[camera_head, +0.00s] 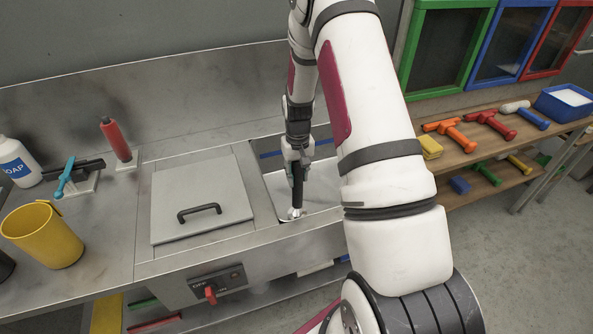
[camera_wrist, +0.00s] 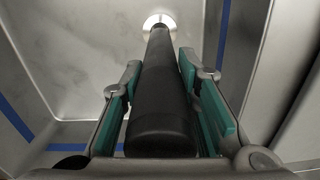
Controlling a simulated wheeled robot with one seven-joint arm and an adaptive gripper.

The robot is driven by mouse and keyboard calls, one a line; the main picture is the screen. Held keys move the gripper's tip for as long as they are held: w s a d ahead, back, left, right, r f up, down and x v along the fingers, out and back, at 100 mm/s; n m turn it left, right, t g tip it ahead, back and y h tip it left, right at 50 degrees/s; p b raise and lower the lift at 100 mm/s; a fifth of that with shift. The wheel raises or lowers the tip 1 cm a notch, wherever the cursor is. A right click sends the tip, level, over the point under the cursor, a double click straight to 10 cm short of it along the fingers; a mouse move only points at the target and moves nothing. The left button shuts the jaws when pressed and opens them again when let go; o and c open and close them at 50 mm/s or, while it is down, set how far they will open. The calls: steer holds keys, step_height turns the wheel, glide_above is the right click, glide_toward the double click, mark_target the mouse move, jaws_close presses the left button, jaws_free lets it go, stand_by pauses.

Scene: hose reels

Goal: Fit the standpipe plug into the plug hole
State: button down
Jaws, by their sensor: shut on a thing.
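The standpipe plug is a long black tube (camera_head: 298,186), held roughly upright inside the open sink basin (camera_head: 325,187). My gripper (camera_head: 297,155) is shut around its upper part. In the wrist view the black tube (camera_wrist: 161,112) runs away from the camera between the teal pads of my gripper (camera_wrist: 160,72). Its far end meets a bright round metal fitting (camera_wrist: 152,21) on the basin floor, at the plug hole. The tube covers part of the fitting and hides the opening. I cannot tell whether the lower end is in the hole or just above it.
A flat grey lid (camera_head: 203,203) with a black handle lies left of the basin. A yellow jug (camera_head: 45,235), a soap bottle (camera_head: 17,162) and a red cylinder (camera_head: 116,140) stand farther left. The basin walls are close around my gripper; a wooden shelf (camera_head: 470,158) holds tools at right.

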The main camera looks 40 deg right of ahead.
mark_target(298, 162)
steer(key=shift+f+b, duration=0.5)
steer(key=shift+f, duration=1.1)
steer(key=shift+f+b, duration=0.8)
steer(key=shift+f, duration=1)
stand_by(0.5)
steer(key=c, duration=1.2)
jaws_free()
steer(key=shift+o, duration=0.2)
step_height(298, 162, up, 12)
steer(key=shift+f, duration=0.1)
